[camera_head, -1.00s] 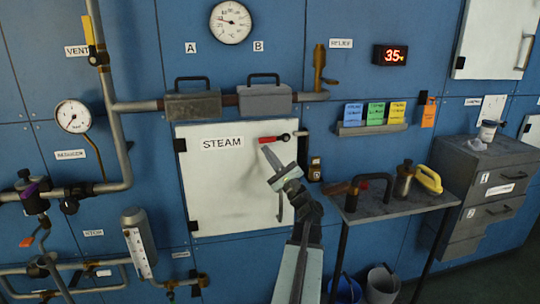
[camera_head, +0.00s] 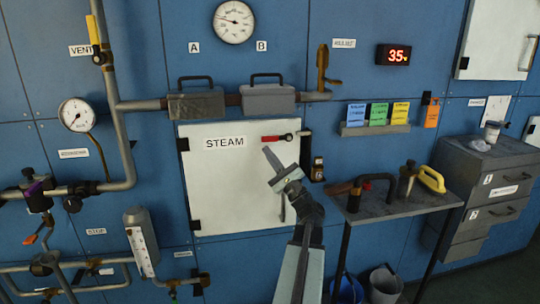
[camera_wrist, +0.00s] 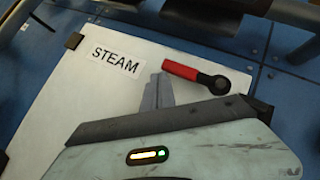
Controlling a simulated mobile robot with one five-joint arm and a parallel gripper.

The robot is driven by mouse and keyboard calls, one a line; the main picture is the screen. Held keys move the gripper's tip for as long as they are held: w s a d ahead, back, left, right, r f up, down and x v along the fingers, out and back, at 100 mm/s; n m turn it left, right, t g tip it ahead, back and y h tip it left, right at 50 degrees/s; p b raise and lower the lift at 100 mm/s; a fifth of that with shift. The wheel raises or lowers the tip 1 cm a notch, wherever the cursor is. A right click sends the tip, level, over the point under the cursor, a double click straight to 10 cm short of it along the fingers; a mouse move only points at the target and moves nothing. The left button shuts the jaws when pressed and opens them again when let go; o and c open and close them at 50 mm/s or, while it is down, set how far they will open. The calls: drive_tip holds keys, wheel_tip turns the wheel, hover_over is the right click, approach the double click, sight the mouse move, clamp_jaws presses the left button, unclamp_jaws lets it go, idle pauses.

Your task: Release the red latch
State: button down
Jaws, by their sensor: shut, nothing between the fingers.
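The red latch (camera_head: 272,139) is a short red handle with a dark round pivot at its right end, near the upper right edge of the white STEAM door (camera_head: 225,190). It lies nearly level in the head view. In the wrist view the red latch (camera_wrist: 185,70) slants down to the right toward its pivot. My gripper (camera_head: 268,152) is shut and empty, its fingertips just below the red handle. In the wrist view my gripper's tips (camera_wrist: 158,80) show close below the latch's left end. Whether they touch it I cannot tell. The door is closed.
Two grey boxes with handles (camera_head: 266,99) sit on the pipe above the door. A small table (camera_head: 400,204) with tools, including a yellow-handled one (camera_head: 431,179), stands to the right. A vertical door handle (camera_head: 283,207) is partly behind my arm.

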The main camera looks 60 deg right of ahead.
drive_tip(key=s+a+f+b, duration=0.4)
drive_tip(key=f+b, duration=0.1)
drive_tip(key=f, duration=0.1)
drive_tip(key=shift+s+a+f+b, duration=0.25)
drive_tip(key=shift+s+b, duration=0.05)
drive_tip(key=shift+b, duration=0.1)
